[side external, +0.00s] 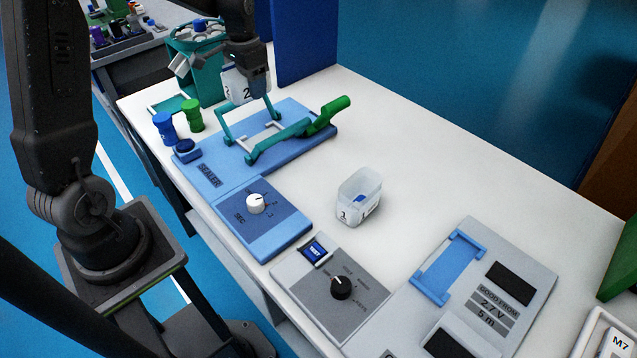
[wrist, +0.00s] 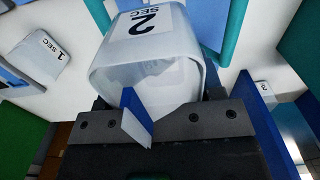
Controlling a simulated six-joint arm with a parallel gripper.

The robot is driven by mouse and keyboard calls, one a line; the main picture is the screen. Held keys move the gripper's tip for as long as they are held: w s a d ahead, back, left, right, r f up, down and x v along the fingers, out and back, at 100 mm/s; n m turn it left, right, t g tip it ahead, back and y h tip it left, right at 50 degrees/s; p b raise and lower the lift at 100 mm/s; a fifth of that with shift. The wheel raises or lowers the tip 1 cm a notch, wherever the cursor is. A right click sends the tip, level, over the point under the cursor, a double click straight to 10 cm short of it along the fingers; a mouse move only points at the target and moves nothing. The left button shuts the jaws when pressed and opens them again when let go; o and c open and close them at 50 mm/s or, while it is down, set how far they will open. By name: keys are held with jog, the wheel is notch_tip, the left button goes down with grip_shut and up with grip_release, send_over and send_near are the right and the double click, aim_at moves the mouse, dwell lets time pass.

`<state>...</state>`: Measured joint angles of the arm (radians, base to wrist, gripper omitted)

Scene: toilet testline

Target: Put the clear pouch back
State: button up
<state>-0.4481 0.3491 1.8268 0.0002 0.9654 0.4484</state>
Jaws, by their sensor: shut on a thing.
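My gripper (side external: 257,84) points down at the far end of the bench, over a translucent bin marked 2 (side external: 237,93). In the wrist view this bin, marked 2 SEC (wrist: 147,22), is close in front of the jaws with its mouth toward the camera. A thin blue piece with a pale edge (wrist: 137,118) stands between the jaws. It seems to be part of the clear pouch, and the jaws are shut on it. The film is hard to tell from the bin's cloudy walls. Whether it touches the bin is unclear.
The blue sealer (side external: 215,165) with its raised green-handled lever (side external: 325,115) stands just in front. Another translucent bin (side external: 362,187), with something blue inside, is on the open white bench (side external: 420,170). A teal rack (side external: 190,62) and blue panel (side external: 305,40) stand nearby.

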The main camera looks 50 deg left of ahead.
send_over(321, 184)
notch_tip(321, 184, down, 14)
jog(key=shift+s+r, duration=0.1)
jog(key=shift+r, duration=0.05)
jog(key=shift+f, duration=2.15)
jog(key=shift+f, duration=0.1)
jog(key=o, duration=1)
jog(key=shift+c, duration=0.2)
